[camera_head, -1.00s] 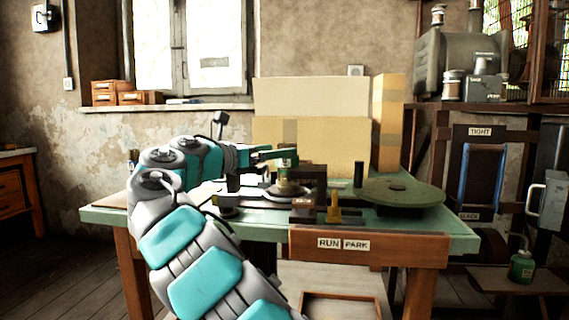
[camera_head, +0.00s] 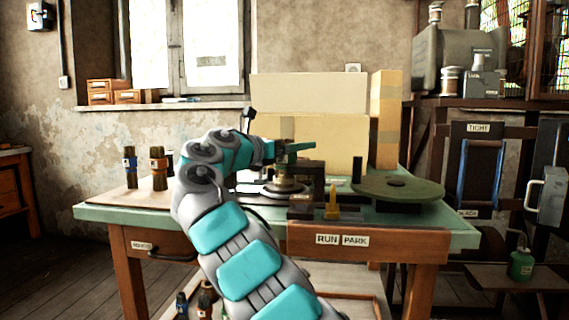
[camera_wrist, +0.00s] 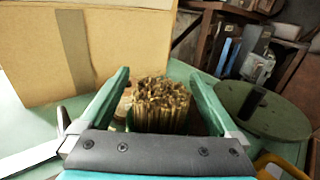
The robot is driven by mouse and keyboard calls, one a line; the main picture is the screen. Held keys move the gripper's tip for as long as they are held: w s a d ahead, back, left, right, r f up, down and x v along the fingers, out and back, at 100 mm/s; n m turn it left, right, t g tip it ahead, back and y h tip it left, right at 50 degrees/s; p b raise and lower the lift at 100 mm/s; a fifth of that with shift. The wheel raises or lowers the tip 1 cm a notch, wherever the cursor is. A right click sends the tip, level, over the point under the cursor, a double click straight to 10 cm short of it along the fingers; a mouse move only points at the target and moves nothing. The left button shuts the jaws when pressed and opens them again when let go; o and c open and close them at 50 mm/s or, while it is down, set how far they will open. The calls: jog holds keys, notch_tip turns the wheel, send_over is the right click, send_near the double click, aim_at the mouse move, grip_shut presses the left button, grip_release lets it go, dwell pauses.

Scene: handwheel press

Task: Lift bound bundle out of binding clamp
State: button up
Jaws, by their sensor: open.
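In the wrist view, the bundle (camera_wrist: 160,104) is a tight cluster of upright, brass-coloured stalks or rods. It stands between the two green fingers of my gripper (camera_wrist: 159,78), which are spread apart with one on each side. Gaps show beside the bundle, and I see no firm contact. The bundle's lower part is hidden behind the gripper body. The binding clamp cannot be clearly made out.
Cardboard boxes (camera_head: 310,95) stand behind the gripper. A green round plate (camera_head: 398,189) is to the right, with a yellow piece (camera_head: 333,203) in front. Dark bottles (camera_head: 158,168) stand at the bench's left, where the top (camera_head: 108,212) is partly clear.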

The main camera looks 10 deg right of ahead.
grip_shut()
dwell(0.8)
jog(key=shift+a+r, duration=0.1)
